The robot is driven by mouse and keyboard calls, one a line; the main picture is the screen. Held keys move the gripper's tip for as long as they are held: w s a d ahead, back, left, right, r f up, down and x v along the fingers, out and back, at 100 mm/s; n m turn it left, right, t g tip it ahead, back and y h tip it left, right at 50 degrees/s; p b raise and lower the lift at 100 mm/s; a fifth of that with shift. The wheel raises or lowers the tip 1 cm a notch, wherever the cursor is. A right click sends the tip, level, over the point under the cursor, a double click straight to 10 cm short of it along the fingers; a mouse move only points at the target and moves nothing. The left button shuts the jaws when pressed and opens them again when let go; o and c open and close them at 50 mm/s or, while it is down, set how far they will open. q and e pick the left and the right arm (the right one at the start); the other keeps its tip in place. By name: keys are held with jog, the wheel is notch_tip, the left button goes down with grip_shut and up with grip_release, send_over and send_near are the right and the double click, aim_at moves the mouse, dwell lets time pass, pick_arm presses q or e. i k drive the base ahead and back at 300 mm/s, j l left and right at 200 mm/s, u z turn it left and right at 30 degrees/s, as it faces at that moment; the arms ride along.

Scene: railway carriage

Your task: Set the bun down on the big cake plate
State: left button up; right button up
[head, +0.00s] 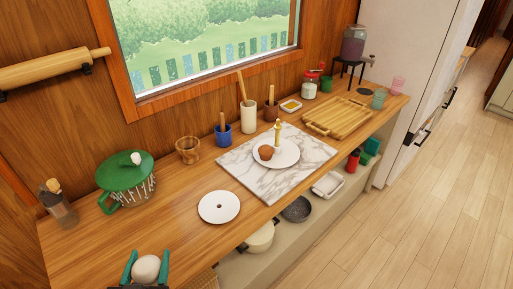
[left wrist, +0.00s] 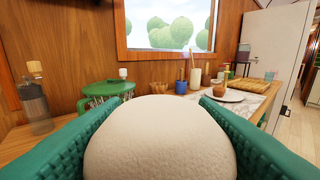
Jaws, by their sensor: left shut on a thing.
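The pale round bun (head: 147,268) is held between the green fingers of my left gripper (head: 147,270), at the near left in the head view. In the left wrist view the bun (left wrist: 160,140) fills the lower middle, with a finger on each side. The big cake plate (head: 288,158) is white and lies on a marble slab, well to the right of and beyond the bun. A brown muffin (head: 266,152) sits on it, beside an upright golden post (head: 277,135). My right gripper is not in view.
A smaller white disc (head: 219,207) with a central hole lies on the counter, left of the marble slab (head: 245,180). A green-lidded pot (head: 126,172) stands at the left. A wooden cup (head: 188,150) and blue pot (head: 223,135) stand behind. A wooden tray (head: 338,117) is farther right.

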aim_at(286, 145)
jog(key=i+l+u, duration=0.2)
jog(key=u, duration=0.15)
jog(key=i+l+u, duration=0.1)
jog(key=l+u, duration=0.2)
jog(key=i+l+u, duration=0.1)
jog(key=l+u, duration=0.25)
jog(key=i+l+u, duration=0.15)
jog(key=l, duration=0.75)
jog(key=i+l+u, duration=0.15)
jog(key=l, duration=0.75)
jog(key=l+u, duration=0.15)
jog(key=l, duration=0.8)
jog(key=i+l, duration=0.1)
jog(key=l, duration=1.6)
jog(key=i, duration=0.05)
